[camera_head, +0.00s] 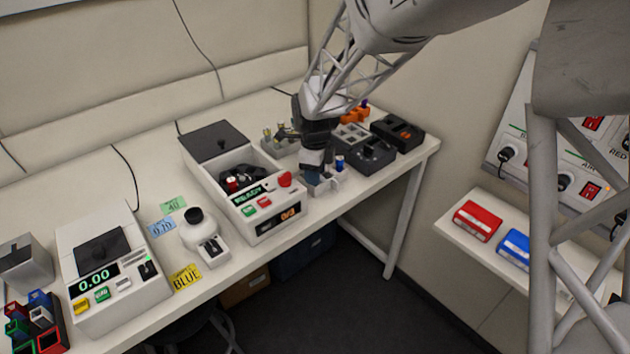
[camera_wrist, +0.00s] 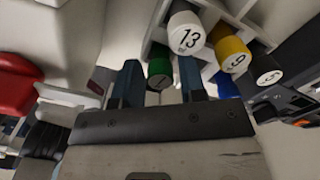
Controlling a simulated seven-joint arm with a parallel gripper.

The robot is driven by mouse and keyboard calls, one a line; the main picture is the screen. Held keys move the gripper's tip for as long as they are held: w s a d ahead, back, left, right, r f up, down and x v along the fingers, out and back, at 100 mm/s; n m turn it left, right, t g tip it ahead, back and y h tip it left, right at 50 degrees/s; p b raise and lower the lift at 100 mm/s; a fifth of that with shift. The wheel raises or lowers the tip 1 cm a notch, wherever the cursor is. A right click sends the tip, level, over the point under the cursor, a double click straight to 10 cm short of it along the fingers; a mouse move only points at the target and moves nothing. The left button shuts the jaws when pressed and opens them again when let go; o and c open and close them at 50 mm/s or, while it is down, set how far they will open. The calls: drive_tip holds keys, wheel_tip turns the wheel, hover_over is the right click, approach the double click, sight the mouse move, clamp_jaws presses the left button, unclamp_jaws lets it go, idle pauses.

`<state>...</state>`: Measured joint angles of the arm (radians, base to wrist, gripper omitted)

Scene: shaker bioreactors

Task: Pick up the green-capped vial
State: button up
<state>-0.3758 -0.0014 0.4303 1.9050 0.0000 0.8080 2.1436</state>
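The green-capped vial (camera_wrist: 160,72) shows in the wrist view, upright in a compartment of a light grey rack (camera_wrist: 213,14). My gripper (camera_wrist: 161,80) is open, with one dark blue finger to the left of the green cap and one to the right. Small gaps show between the cap and the fingers. In the head view my gripper (camera_head: 316,168) is just above the rack (camera_head: 325,188), and I cannot make out the green cap there.
Close by in the rack are a white cap marked 13 (camera_wrist: 187,35), a yellow cap marked 9 (camera_wrist: 232,55) and another white cap (camera_wrist: 267,72). A white centrifuge-like machine (camera_head: 222,160) stands left of the rack. A dark grey device (camera_head: 372,153) stands right of it.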

drive_tip(key=shift+c, duration=0.5)
drive_tip(key=c, duration=0.4)
drive_tip(key=shift+r, duration=0.1)
drive_tip(key=shift+r, duration=4.9)
